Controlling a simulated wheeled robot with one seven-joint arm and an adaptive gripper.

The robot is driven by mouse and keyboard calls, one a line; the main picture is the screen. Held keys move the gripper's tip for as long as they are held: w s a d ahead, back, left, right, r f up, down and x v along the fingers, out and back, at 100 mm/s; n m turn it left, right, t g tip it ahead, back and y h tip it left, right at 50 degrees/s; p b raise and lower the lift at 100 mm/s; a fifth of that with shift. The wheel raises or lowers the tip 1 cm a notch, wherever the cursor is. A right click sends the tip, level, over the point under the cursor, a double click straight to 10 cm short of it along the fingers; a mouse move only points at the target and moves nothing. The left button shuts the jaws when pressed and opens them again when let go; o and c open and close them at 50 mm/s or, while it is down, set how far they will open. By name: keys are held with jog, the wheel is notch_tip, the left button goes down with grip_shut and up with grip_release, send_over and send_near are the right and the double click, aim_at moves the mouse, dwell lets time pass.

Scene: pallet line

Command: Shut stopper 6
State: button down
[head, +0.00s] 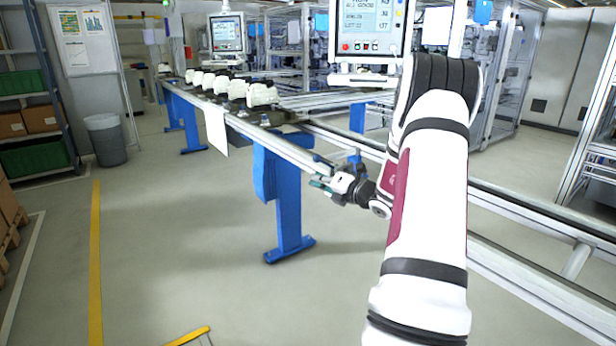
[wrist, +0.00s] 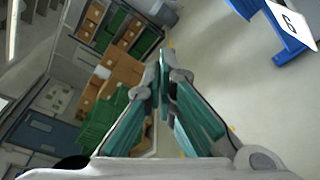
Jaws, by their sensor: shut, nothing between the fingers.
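My gripper (head: 318,183) is beside the near rail of the conveyor, in front of a blue leg, its fingers pointing left in the head view. In the wrist view its teal-padded fingers (wrist: 163,72) meet at the tips and hold nothing. A white plate marked 6 (wrist: 290,22) shows at the top right of the wrist view, by a blue support. I cannot make out stopper 6 itself in either view, so whether it is open or shut cannot be told.
The conveyor (head: 290,150) runs from far left to near right. Several white parts (head: 262,94) stand on it farther back. A blank-looking white plate (head: 217,130) hangs from its near rail. A control screen (head: 368,38) stands behind.

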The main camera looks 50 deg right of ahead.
jog(key=s, duration=0.3)
jog(key=shift+s+a+r, duration=0.1)
jog(key=shift+a+r, duration=0.05)
dwell(0.5)
